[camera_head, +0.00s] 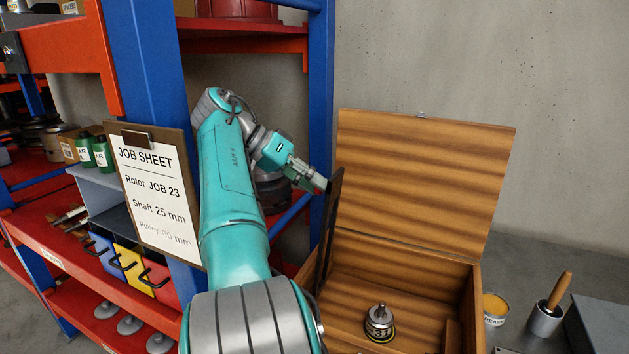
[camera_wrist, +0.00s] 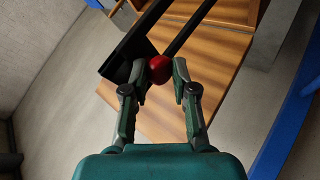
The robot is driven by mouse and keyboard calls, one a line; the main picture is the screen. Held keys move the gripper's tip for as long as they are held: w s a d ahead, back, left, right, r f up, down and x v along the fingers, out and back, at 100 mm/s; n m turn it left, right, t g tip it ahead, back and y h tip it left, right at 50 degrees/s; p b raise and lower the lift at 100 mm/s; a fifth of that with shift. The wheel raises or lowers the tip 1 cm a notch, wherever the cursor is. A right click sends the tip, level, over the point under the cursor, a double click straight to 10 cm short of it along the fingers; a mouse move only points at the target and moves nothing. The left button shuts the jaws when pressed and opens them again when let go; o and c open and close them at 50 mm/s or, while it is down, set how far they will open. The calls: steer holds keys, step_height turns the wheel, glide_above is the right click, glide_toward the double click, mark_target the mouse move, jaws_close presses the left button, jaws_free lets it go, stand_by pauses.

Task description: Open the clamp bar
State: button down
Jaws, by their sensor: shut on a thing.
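The clamp bar (camera_head: 328,235) is a dark, narrow bar standing raised and slightly tilted at the left side of an open wooden box (camera_head: 462,310). In the wrist view it shows as black bars (camera_wrist: 135,47) running up to the right, with a red ball knob (camera_wrist: 160,69) at the near end. My gripper (camera_head: 324,186) is at the bar's upper end. In the wrist view my gripper (camera_wrist: 164,75) has its fingertips on either side of the red knob, shut on it. The knob is not clearly visible in the head view.
The box's lid (camera_head: 420,180) stands open at the back. A metal part (camera_head: 379,322) sits inside the box. A blue upright (camera_head: 165,120) and job sheet (camera_head: 158,195) are left of my arm. A grease tin (camera_head: 495,310) and a wooden-handled brush (camera_head: 558,292) stand right of the box.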

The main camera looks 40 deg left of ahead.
steer(key=shift+w+d+f, duration=0.1)
steer(key=shift+f, duration=0.85)
steer(key=c, duration=0.8)
jaws_free()
steer(key=shift+w+f, duration=0.15)
steer(key=shift+w, duration=0.05)
steer(key=shift+s+r, duration=0.1)
steer(key=shift+r, duration=0.2)
